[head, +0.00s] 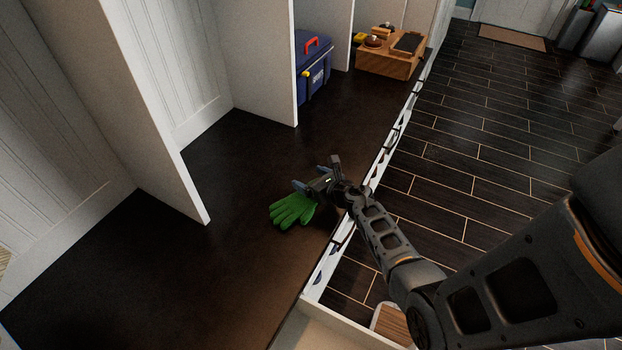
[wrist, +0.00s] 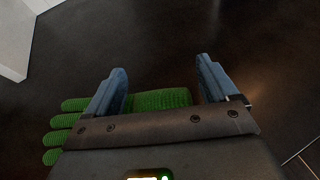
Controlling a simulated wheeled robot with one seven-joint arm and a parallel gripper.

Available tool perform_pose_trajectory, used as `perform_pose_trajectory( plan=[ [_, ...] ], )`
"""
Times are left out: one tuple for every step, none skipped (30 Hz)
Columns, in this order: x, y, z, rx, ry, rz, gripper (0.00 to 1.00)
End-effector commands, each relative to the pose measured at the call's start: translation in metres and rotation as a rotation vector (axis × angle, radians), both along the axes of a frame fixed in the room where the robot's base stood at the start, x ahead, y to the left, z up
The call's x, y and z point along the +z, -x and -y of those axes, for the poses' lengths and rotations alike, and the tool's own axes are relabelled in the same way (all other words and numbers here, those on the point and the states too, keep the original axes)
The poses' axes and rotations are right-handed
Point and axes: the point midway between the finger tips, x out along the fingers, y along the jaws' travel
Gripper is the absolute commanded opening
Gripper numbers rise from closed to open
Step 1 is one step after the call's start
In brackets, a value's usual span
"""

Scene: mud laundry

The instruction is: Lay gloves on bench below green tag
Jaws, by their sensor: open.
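The green gloves (head: 291,210) lie on the dark bench top (head: 240,260) near its front edge. I cannot tell how many gloves are in the pile. My gripper (head: 313,178) is open just above and beside the gloves. In the wrist view, green knit (wrist: 162,99) shows between and behind the blue fingers of my gripper (wrist: 161,68), with glove fingers spread out to the left. My gripper body hides part of the gloves, and I cannot tell if the fingers touch them. No green tag is visible.
White divider panels (head: 150,110) split the bench into bays. A blue box with a red handle (head: 314,70) and a wooden crate of brushes (head: 390,60) stand farther back. The dark floor (head: 460,150) lies right of the bench. Bare bench surrounds the gloves.

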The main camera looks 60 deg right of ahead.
Motion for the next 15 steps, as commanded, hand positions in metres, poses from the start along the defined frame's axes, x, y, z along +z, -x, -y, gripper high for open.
perform_pose_trajectory(
  plan=[
    [0.004,0.004,-0.002,0.000,-0.001,0.000,0.87],
    [0.005,0.007,-0.004,-0.001,-0.002,0.001,0.87],
    [0.008,0.012,-0.006,-0.001,-0.002,0.000,0.87],
    [0.010,0.016,-0.009,-0.001,-0.001,-0.001,0.87],
    [0.012,0.021,-0.011,-0.001,-0.001,-0.002,0.87],
    [0.016,0.028,-0.014,0.000,-0.001,0.000,0.87],
    [0.018,0.033,-0.018,0.001,-0.002,0.000,0.87],
    [0.021,0.038,-0.020,0.000,0.000,0.000,0.87],
    [0.024,0.046,-0.023,0.000,0.000,-0.001,0.87],
    [0.026,0.051,-0.026,0.001,0.000,-0.001,0.87],
    [0.028,0.056,-0.028,0.000,0.000,-0.001,0.87],
    [0.031,0.063,-0.032,0.001,0.001,-0.003,0.87],
    [0.033,0.068,-0.034,0.001,0.000,-0.001,0.87],
    [0.035,0.072,-0.036,0.001,-0.001,-0.001,0.87],
    [0.037,0.078,-0.038,0.000,0.000,-0.001,0.87]
  ],
)
